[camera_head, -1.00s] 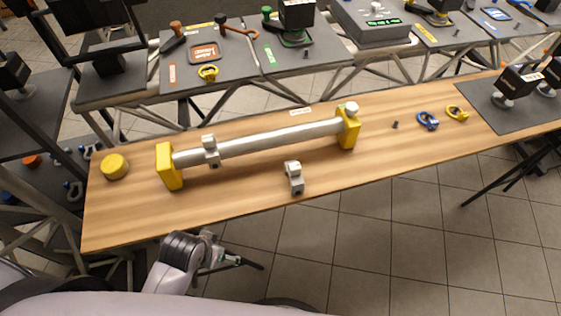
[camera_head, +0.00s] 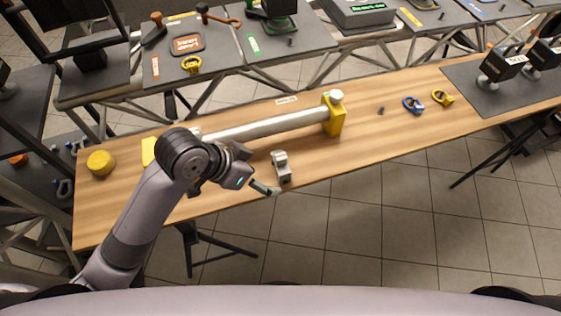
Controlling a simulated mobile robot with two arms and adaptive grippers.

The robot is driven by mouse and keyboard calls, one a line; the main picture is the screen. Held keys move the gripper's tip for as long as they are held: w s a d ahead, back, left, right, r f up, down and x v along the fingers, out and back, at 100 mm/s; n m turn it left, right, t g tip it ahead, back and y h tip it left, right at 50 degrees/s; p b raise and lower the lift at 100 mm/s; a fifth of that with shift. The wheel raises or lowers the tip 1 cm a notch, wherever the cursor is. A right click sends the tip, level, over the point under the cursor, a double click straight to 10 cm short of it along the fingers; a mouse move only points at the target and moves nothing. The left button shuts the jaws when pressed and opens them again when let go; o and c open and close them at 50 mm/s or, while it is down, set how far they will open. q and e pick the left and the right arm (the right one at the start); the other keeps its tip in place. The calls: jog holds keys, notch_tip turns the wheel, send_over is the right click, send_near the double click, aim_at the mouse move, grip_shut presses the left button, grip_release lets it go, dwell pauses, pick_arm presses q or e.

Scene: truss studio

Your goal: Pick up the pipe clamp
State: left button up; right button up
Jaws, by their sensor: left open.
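The loose grey pipe clamp (camera_head: 281,166) stands on the wooden table, in front of the long silver pipe (camera_head: 268,128). My left gripper (camera_head: 261,180) is open, just left of the clamp, with one finger reaching to the near side of its base. I cannot tell whether they touch. The pipe's right end sits in a yellow support (camera_head: 334,115); the left support (camera_head: 148,151) is mostly hidden by my left arm. The second clamp on the pipe is largely hidden behind my arm. My right gripper is not in view.
A yellow round piece (camera_head: 100,162) lies at the left of the wooden table (camera_head: 400,130). A blue shackle (camera_head: 413,105) and a yellow shackle (camera_head: 442,97) lie at the right, near a dark mat (camera_head: 500,95). The tabletop between the clamp and shackles is mostly clear.

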pick_arm(q)
jog(key=w+d+r+m+g, duration=0.1)
jog(key=w+r+m, duration=0.2)
jog(key=r, duration=0.1)
jog(key=m+g+y, duration=0.1)
jog(key=m, duration=0.1)
send_near(281, 162)
jog(key=x, duration=0.4)
jog(key=w+p+x, duration=0.1)
jog(key=x, duration=0.2)
jog(key=shift+a, duration=0.3)
jog(key=shift+a+p+x, duration=0.2)
jog(key=shift+p+x, duration=0.4)
jog(key=shift+x, duration=2.1)
jog(key=shift+f, duration=0.1)
jog(key=shift+c, duration=0.4)
jog(key=c, duration=1.5)
